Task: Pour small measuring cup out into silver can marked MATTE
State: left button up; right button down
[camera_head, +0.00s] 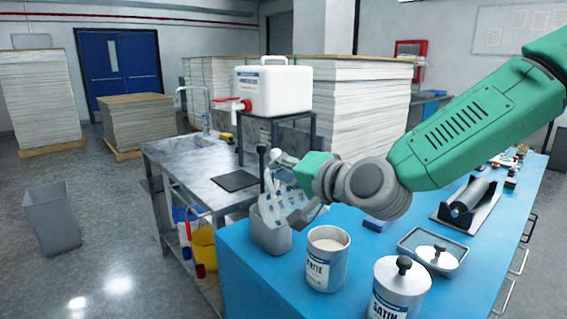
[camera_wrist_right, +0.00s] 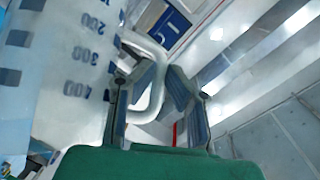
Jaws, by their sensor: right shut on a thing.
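The silver can marked MATTE (camera_head: 319,271) stands upright and open on the blue bench, with pale content near its rim. My right gripper (camera_wrist_right: 159,80) is shut on the handle of a translucent measuring cup (camera_wrist_right: 75,70); the marks 200, 300 and 400 show in the right wrist view. In the head view the cup (camera_head: 283,198) is up behind and left of the MATTE can, in front of or above a grey bin, and looks tilted. Its contents and mouth cannot be made out. My left gripper is out of view.
The grey bin (camera_head: 270,236) stands left of the MATTE can. A lidded SATIN can (camera_head: 398,293) stands close on its right. A tray (camera_head: 408,242) with a knobbed lid and a roller stand (camera_head: 468,205) lie farther right. A metal sink table (camera_head: 185,160) is at left.

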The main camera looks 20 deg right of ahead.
jog(key=shift+w+a+f+n+g+p, duration=0.25)
jog(key=shift+a+f+n+g+p, duration=0.25)
jog(key=shift+p, duration=0.6)
jog(key=shift+h, duration=0.3)
jog(key=shift+a+p, duration=0.1)
jog(key=shift+p, duration=0.35)
jog(key=shift+w+a+f+n+g+h+p, duration=0.15)
jog(key=shift+a+n+g+h+p, duration=0.25)
jog(key=shift+p, duration=1.05)
jog(key=shift+w+a+f+n+g+h+p, duration=0.15)
jog(key=shift+a+n+g+h+p, duration=0.2)
jog(key=shift+p, duration=1.05)
jog(key=shift+r, duration=0.1)
jog(key=shift+r+p, duration=0.15)
jog(key=shift+p, duration=0.65)
jog(key=shift+w+a+r+n+g+h+p, duration=0.1)
jog(key=shift+a+r+n+g+h+p, duration=0.25)
jog(key=shift+p, duration=1.25)
jog(key=shift+w+a+r+n+g+h+p, duration=0.1)
jog(key=shift+n+g+h+p, duration=0.3)
jog(key=shift+p, duration=1.15)
